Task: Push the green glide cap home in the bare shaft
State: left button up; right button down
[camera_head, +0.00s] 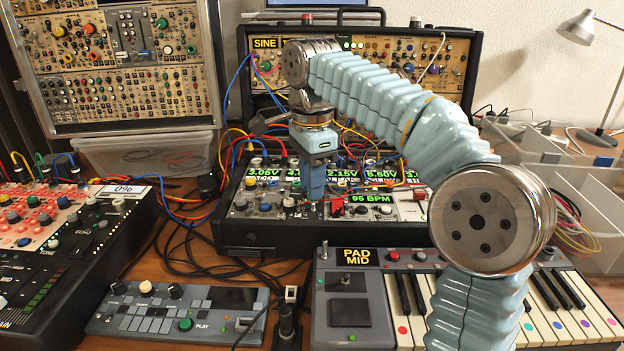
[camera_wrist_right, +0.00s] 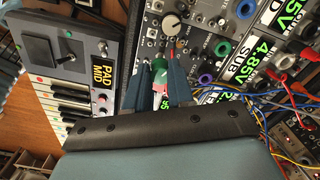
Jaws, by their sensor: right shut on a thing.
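My right gripper (camera_head: 314,196) reaches down over the front of the synth case (camera_head: 262,238) in the head view. In the right wrist view, its two dark blue fingers (camera_wrist_right: 163,54) are close together, shut on the green glide cap (camera_wrist_right: 163,73). The fingers cover the cap's sides, and in the head view I cannot make the cap out. A module panel with jacks and knobs lies just beyond the fingertips. I cannot make out the bare shaft, nor tell whether the cap touches it. My left gripper is not in view.
Lit displays and patch cables (camera_head: 385,165) surround the gripper. A keyboard (camera_head: 390,300) lies in front, a small grey sequencer (camera_head: 180,312) at front left, a mixer-like unit (camera_head: 60,260) at far left. My right arm hides part of the rear case.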

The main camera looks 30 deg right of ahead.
jog(key=shift+f+b, duration=0.85)
jog(key=shift+f, duration=0.4)
jog(key=c, duration=0.9)
grip_release()
notch_tip(320, 180, up, 7)
jog(key=shift+f+p, duration=0.1)
jog(key=shift+p, duration=0.8)
jog(key=shift+r, duration=0.35)
